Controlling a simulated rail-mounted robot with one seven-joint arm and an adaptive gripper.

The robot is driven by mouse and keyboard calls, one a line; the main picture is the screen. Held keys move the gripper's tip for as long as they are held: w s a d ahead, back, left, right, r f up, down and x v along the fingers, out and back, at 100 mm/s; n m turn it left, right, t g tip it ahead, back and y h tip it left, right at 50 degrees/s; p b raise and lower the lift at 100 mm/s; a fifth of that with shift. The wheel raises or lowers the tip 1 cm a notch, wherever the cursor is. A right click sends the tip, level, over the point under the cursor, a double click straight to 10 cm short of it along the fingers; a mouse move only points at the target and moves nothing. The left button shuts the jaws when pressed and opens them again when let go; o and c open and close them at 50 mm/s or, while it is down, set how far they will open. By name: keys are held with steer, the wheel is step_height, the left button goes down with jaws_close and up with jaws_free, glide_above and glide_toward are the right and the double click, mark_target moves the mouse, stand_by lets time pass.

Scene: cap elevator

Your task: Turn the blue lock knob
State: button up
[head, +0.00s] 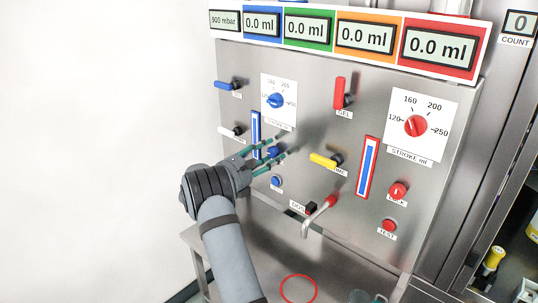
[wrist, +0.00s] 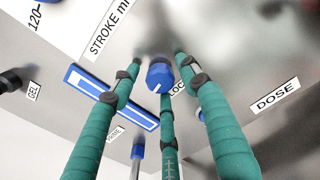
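The blue lock knob (head: 273,151) is on the steel panel, below the blue stroke dial and right of the blue-framed slot, partly hidden by my fingers in the head view. In the wrist view the knob (wrist: 160,76) has a white line on its face, and its LOCK label is partly hidden. My gripper (head: 284,144) reaches the panel from the lower left with its green fingers spread. In the wrist view my gripper (wrist: 158,60) has a finger on each side of the knob with gaps visible, and a third finger below it. Contact of the third finger is unclear.
The blue stroke dial (head: 277,100) is above. The blue-framed slot (head: 255,134) is close on the left, and a blue button (head: 276,182) lies below. A yellow lever (head: 324,160) is to the right. A red-tipped nozzle (head: 320,215) sticks out at lower right.

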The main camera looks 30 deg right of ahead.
steer(key=c, duration=1)
